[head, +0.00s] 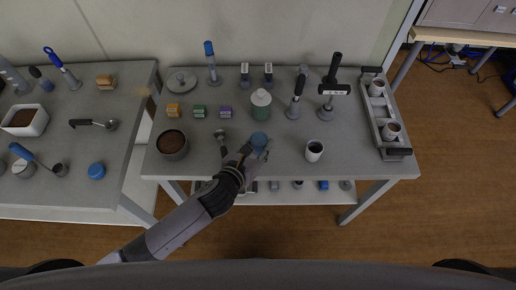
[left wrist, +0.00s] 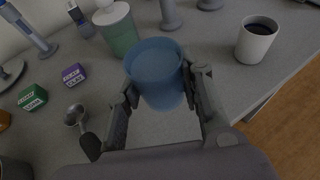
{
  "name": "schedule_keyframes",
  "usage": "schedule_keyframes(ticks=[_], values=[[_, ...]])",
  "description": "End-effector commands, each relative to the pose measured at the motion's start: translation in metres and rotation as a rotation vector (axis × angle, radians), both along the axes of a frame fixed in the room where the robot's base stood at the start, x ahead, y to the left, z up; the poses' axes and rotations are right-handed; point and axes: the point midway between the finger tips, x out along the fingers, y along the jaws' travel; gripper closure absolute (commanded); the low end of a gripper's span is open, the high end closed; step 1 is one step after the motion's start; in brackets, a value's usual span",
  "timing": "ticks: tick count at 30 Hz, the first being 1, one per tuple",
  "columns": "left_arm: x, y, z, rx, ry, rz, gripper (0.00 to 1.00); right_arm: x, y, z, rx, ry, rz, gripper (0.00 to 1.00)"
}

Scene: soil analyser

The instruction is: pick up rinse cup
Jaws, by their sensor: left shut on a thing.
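The rinse cup looks like the translucent blue cup (head: 260,140) near the front middle of the table in the head view. In the left wrist view the blue cup (left wrist: 157,72) stands upright between the fingers. My left gripper (head: 250,153) comes in from the front left and is shut on the cup. Its two fingers also show in the left wrist view (left wrist: 160,98), one on each side of the cup. I cannot tell whether the cup's base touches the table. My right gripper is not in view.
A white cup with dark liquid (head: 314,151) stands to the right. A green jar with a white lid (head: 261,106) stands just behind. A scoop (head: 221,138) lies to the left, near a pot of soil (head: 172,145). A tray with cups (head: 372,115) lies at the right edge.

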Motion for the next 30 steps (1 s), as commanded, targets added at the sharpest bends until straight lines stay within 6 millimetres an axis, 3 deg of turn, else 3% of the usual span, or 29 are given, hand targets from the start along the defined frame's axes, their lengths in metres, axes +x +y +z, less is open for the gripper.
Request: schedule_keyframes(ticks=[12,30], values=[[0.001,0.0,0.053,-0.001,-0.005,-0.002,0.95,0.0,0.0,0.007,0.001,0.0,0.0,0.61],[0.0,0.0,0.115,-0.001,-0.004,-0.001,0.95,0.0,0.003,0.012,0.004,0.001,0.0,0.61]])
